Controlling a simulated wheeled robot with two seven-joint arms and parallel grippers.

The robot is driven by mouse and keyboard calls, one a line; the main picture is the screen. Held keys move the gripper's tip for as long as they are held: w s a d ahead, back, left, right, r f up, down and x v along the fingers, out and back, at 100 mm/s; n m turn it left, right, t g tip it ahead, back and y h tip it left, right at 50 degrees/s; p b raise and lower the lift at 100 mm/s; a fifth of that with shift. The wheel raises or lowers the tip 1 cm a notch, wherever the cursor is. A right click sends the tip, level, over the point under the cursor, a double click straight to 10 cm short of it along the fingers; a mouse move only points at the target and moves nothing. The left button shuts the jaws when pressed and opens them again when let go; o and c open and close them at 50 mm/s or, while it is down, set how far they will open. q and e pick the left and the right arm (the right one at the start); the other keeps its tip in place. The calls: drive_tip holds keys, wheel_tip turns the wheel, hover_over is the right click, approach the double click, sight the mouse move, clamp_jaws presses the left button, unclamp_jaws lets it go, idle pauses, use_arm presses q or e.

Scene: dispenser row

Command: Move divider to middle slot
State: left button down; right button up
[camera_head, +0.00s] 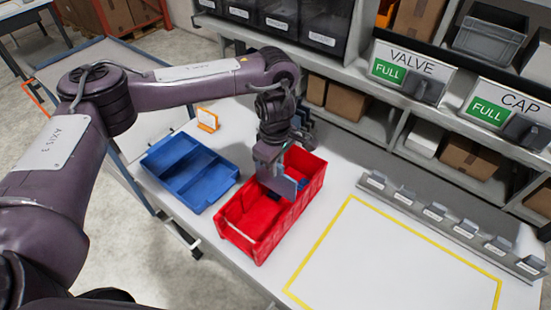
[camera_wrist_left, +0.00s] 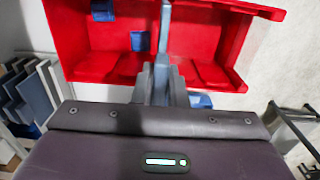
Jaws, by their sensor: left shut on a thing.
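The red bin (camera_head: 262,246) stands on the white table, its long side running from lower left to upper right. My left gripper (camera_head: 270,170) points down over its middle and is shut on the divider (camera_head: 284,187), a thin grey-blue plate. The wrist view shows the divider (camera_wrist_left: 165,38) edge-on between the fingers (camera_wrist_left: 163,85), across the red bin (camera_wrist_left: 100,62). Whether its lower edge sits in a slot is hidden. Small blue pieces (camera_wrist_left: 140,41) lie inside the bin. My right gripper is not in view.
A blue divided tray (camera_head: 205,200) stands left of the bin. An orange-framed stand (camera_head: 207,119) is behind it. A rack of grey-blue plates (camera_wrist_left: 32,92) shows in the wrist view. A yellow-outlined table area (camera_head: 385,260) is clear; a labelled holder strip (camera_head: 450,226) lies beyond. Shelves stand behind.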

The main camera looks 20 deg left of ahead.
sight(275, 191)
use_arm(q)
drive_tip(key=shift+f+b, duration=4.05)
drive_tip(key=shift+f, duration=0.55)
drive_tip(key=c, duration=1.4)
unclamp_jaws()
drive_tip(key=shift+r, duration=3.9)
drive_tip(key=shift+f, duration=0.1)
